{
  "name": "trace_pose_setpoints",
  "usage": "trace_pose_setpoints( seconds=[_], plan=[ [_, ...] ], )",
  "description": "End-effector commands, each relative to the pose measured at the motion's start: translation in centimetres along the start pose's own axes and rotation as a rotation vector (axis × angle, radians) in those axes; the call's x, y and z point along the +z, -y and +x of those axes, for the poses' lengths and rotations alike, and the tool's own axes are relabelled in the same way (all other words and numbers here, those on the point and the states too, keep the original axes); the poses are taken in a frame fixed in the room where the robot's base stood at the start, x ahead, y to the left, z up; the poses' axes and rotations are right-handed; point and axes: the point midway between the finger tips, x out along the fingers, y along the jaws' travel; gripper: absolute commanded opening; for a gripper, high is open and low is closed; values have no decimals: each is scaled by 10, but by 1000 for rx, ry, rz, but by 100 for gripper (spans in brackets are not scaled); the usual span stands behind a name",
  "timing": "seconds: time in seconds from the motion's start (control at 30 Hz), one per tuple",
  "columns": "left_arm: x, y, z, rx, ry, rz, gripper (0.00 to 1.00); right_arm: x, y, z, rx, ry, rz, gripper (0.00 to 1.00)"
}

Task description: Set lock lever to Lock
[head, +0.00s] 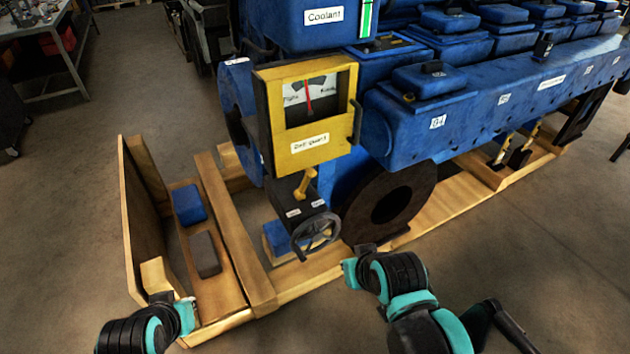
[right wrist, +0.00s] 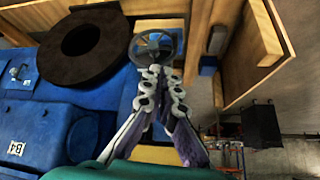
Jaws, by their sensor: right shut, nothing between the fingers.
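The yellow lever (head: 306,185) stands tilted on top of a black box (head: 296,212) with two small white labels, too small to read. I take it for the lock lever. A dark handwheel (head: 316,236) is on the box's front; it also shows in the right wrist view (right wrist: 158,44), just beyond my right fingertips. My right gripper (right wrist: 162,72) is shut and empty; in the head view (head: 364,250) it is to the lower right of the handwheel, apart from the lever. My left gripper (head: 172,298) is at the lower left by the wooden frame, far from the lever; its fingers are unclear.
A yellow gauge box (head: 310,148) with a red needle hangs directly above the lever. A black ring (head: 390,205) is right of the handwheel. Blue (head: 189,205) and dark (head: 205,254) blocks lie on the wooden pallet (head: 230,230). Floor in front is open.

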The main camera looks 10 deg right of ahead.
Motion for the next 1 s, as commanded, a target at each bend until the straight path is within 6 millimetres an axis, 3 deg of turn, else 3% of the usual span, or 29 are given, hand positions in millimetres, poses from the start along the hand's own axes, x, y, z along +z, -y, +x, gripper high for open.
trace_pose_setpoints(
  seconds=[0.27, 0.53, 0.8, 1.0],
  plan=[
    [-1, 0, -1, 0, 0, 0, 0, -74, 20, 31, -153, -7, 237, 0],
    [-1, 0, -2, 0, 0, 0, 0, -149, 28, 82, -326, -22, 492, 0],
    [-2, 0, -2, 0, 0, 0, 0, -211, 15, 146, -505, -45, 740, 0],
    [-2, 0, -3, 0, 0, 0, 0, -243, -6, 198, -643, -68, 917, 0]
  ],
)
